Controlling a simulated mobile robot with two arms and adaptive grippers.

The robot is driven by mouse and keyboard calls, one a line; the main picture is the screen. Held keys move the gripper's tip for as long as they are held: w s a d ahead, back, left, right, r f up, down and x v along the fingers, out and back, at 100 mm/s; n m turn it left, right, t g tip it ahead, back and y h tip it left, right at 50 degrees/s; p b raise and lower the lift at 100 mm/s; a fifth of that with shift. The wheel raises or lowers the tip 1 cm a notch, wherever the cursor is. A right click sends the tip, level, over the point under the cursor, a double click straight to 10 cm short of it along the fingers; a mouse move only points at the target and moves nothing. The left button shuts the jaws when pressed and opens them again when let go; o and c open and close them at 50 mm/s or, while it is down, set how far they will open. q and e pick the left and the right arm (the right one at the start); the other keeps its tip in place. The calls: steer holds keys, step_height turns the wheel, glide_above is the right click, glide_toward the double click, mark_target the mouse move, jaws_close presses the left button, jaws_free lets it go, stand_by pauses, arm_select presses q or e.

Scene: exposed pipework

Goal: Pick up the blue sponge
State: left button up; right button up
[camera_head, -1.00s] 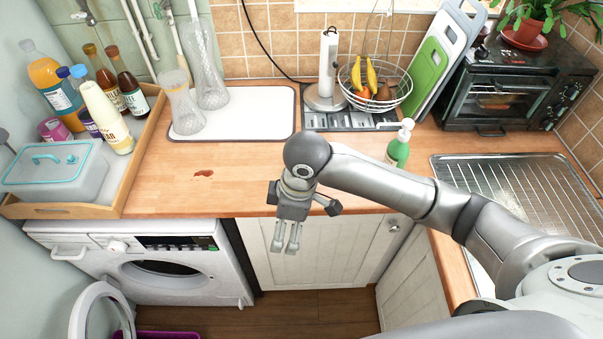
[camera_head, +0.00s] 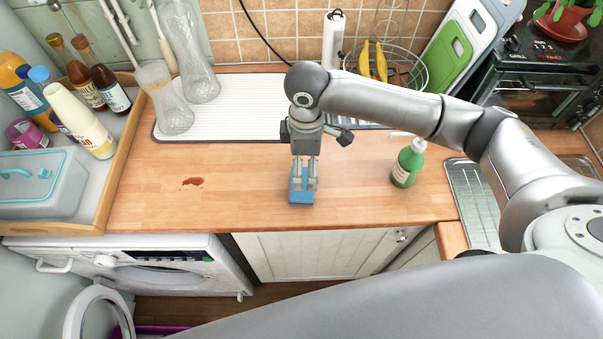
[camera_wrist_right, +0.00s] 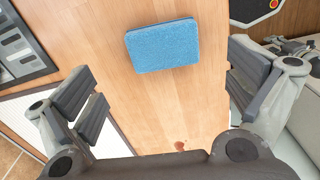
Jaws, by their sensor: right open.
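The blue sponge (camera_head: 301,198) lies on the wooden counter near its front edge. In the head view my right gripper (camera_head: 304,187) is over it, and its fingers hide part of the sponge. In the right wrist view the whole sponge (camera_wrist_right: 162,45) shows flat on the wood, beyond and between the open fingers of my right gripper (camera_wrist_right: 165,95). The fingers are apart and hold nothing. I cannot tell the exact height of the fingers above the sponge. My left gripper is not in view.
A green soap bottle (camera_head: 408,163) stands to the right of the gripper. A white drainboard (camera_head: 240,110) with glass vases lies behind left. A wooden tray (camera_head: 105,200) with bottles stands at the left. A red-brown stain (camera_head: 193,182) marks otherwise clear counter.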

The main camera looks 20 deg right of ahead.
mark_target(305, 184)
steer(key=f, duration=0.1)
steer(key=s+f, duration=0.1)
steer(key=f, duration=0.1)
steer(key=shift+a, duration=0.2)
steer(key=shift+w+f+p, duration=0.1)
steer(key=shift+f+p, duration=0.1)
steer(key=shift+p, duration=0.15)
steer(key=f, duration=0.1)
steer(key=f+p, duration=0.1)
steer(key=f, duration=0.2)
steer(key=shift+w+a+f+p, duration=0.15)
steer(key=shift+w+a+p, duration=0.1)
steer(key=shift+w+p, duration=0.15)
steer(key=shift+f, duration=0.45)
steer(key=shift+c, duration=0.3)
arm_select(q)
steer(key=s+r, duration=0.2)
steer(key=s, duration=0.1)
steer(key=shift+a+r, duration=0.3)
arm_select(e)
steer(key=c, duration=0.6)
